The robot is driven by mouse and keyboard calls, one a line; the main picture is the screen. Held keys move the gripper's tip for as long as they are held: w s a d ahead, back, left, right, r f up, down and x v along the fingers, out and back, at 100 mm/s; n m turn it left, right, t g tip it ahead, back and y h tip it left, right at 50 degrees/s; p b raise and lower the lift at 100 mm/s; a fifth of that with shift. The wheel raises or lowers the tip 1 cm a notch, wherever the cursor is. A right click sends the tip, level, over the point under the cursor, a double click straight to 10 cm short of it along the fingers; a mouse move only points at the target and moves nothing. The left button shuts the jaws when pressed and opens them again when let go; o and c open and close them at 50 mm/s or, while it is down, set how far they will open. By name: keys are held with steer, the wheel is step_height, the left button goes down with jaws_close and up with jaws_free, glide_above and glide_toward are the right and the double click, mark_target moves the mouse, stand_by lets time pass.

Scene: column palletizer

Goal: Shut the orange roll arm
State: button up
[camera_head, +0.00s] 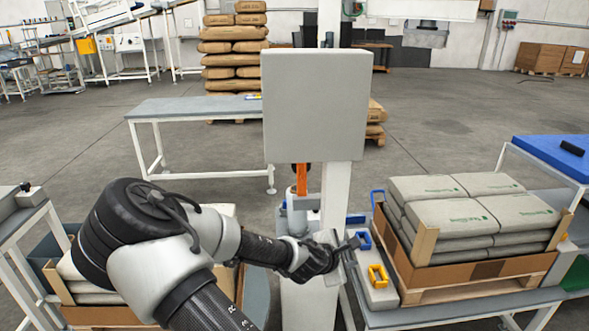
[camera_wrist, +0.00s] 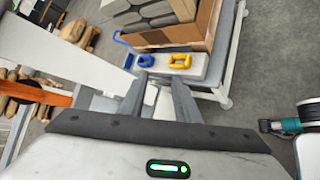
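The orange roll arm (camera_head: 301,180) hangs below the large grey box on the white column. In the wrist view an orange bar (camera_wrist: 35,93), apparently the same part, runs in from the left edge. My gripper (camera_head: 350,248) is in front of the column, below and to the right of the orange part, and does not touch it. In the wrist view the two fingers of my gripper (camera_wrist: 162,80) stand apart with nothing held between them. The far end of the orange part is hidden or cut off in the wrist view.
The grey box (camera_head: 316,105) and white column (camera_head: 335,195) stand close to my gripper. A blue handle (camera_head: 363,240) and a yellow handle (camera_head: 377,275) sit on a light block beyond it. A pallet of grey sacks (camera_head: 470,215) stands right. Open floor lies behind.

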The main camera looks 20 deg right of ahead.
steer(key=w+r+n+t+h, duration=0.2)
steer(key=w+r+n+t, duration=0.25)
steer(key=w+n, duration=0.25)
steer(key=n+t+y, duration=0.4)
steer(key=n+t, duration=0.2)
steer(key=n, duration=0.4)
glide_toward(303, 165)
steer(key=shift+h, duration=0.4)
steer(key=x, duration=0.5)
steer(key=b+x, duration=0.1)
steer(key=x, duration=0.2)
steer(key=shift+w+a+f, duration=0.1)
steer(key=shift+a, duration=0.2)
jaws_close()
